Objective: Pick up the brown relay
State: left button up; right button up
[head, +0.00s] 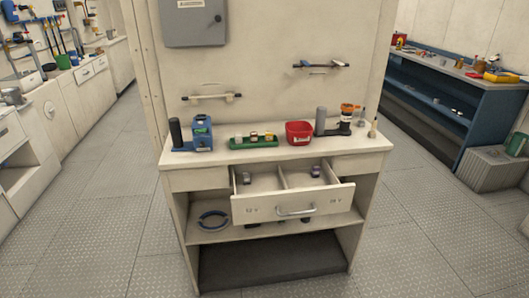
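Several small block-like pieces sit on a green tray (254,145) in the middle of the white workbench top. One is pale, one is yellowish and one at the right end is darker; they are too small for me to tell which, if any, is the brown relay. An open drawer (295,210) below has two compartments. A small dark piece (246,177) lies in the left compartment and another (315,171) in the right one; their colour is unclear. Neither of my grippers is in view.
A blue container (202,133) stands left of the tray, a red bin (299,133) right of it. An orange-and-black item (347,118) stands near the right end. The open drawer juts out in front. The floor around is clear.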

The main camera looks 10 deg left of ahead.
aim_at(253, 136)
jog(key=i+j+z, duration=0.25)
jog(key=j, duration=0.15)
jog(key=j+z, duration=0.25)
jog(key=j, duration=0.15)
jog(key=j+z, duration=0.25)
jog(key=j, duration=0.2)
jog(key=i+j, duration=0.05)
